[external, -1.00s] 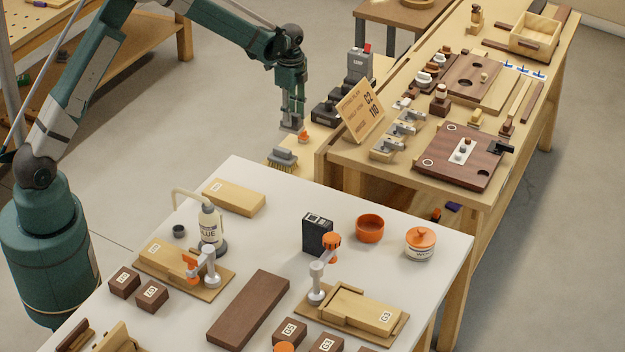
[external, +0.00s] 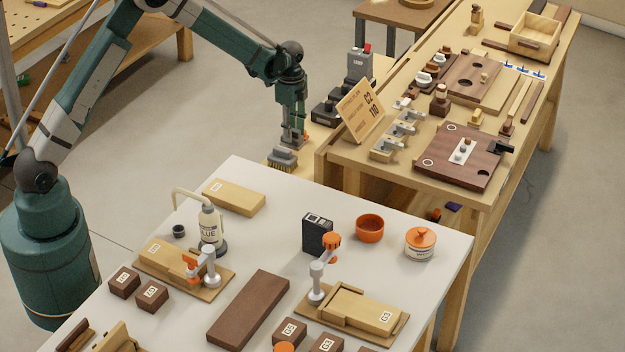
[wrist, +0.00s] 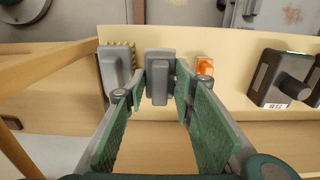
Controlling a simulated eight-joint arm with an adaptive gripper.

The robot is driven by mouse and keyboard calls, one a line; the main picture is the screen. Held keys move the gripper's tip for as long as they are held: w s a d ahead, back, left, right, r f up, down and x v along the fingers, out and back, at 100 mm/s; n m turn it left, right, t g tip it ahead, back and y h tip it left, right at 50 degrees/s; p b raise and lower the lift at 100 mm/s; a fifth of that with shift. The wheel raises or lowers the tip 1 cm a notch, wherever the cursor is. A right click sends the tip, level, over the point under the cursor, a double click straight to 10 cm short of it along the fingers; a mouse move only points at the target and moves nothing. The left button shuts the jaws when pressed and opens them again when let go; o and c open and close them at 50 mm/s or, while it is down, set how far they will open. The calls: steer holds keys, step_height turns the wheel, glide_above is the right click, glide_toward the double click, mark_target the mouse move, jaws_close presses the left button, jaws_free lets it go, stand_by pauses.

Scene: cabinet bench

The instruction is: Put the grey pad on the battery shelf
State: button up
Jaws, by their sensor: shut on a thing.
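The grey pad (wrist: 160,78) is a small grey block with a raised grip, held between my fingertips in the wrist view. My gripper (wrist: 161,88) is shut on it, green finger pads on either side. In the external view my gripper (external: 293,142) is low over the pale wooden shelf (external: 325,144), which bears black battery units (external: 326,112). The shelf's pale surface (wrist: 230,48) lies beneath the pad in the wrist view. I cannot tell whether the pad touches it.
A grey brush (wrist: 115,68) is close left of the pad, an orange item (wrist: 205,66) close right. A black battery unit (wrist: 283,78) stands farther right. The sign board (external: 360,111) leans beside the shelf. The white table (external: 262,232) is in front.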

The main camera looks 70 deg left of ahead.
steer(key=shift+f+b, duration=0.4)
steer(key=shift+f, duration=1.3)
steer(key=shift+f, duration=0.2)
steer(key=o, duration=0.6)
steer(key=shift+r, duration=0.2)
step_height(320, 180, up, 12)
steer(key=shift+p, duration=1.25)
